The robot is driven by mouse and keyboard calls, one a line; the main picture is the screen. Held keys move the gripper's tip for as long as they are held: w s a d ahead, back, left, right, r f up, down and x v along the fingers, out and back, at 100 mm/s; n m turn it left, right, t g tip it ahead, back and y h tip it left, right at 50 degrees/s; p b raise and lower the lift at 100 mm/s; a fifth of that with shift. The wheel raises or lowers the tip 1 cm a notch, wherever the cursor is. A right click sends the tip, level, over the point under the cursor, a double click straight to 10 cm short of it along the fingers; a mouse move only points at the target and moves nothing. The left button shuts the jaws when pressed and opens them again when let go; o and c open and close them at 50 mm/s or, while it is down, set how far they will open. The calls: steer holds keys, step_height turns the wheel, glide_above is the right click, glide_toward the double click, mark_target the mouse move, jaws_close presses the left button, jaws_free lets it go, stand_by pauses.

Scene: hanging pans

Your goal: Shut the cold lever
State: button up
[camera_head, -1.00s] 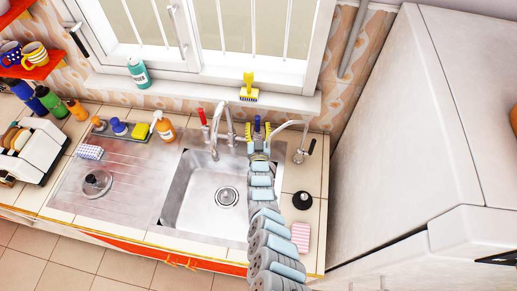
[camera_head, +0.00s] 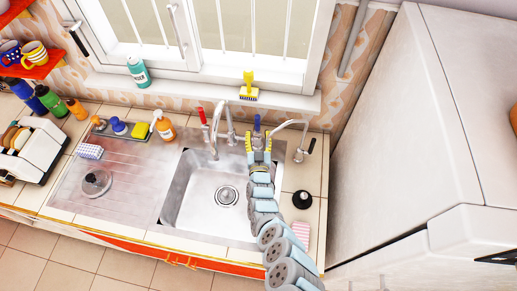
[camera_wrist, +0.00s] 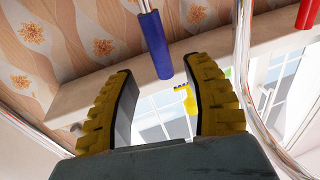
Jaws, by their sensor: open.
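The blue cold lever (camera_head: 257,122) stands up at the right side of the faucet (camera_head: 222,125) behind the sink. In the wrist view the blue lever (camera_wrist: 157,45) hangs into the picture from the top, in line with the gap between my fingers. My gripper (camera_head: 258,143) has yellow ridged fingers, spread apart and empty. In the head view it is just in front of and below the lever. In the wrist view the open gripper (camera_wrist: 160,70) has its fingertips on either side of the lever's end; contact cannot be told. The red lever (camera_head: 203,116) is at the faucet's left.
The steel sink (camera_head: 195,195) lies below. A yellow brush (camera_head: 249,88) is on the window sill behind. A black stopper (camera_head: 302,200) and pink cloth (camera_head: 300,232) are right of the sink.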

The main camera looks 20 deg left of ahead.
steer(key=shift+v, duration=2.9)
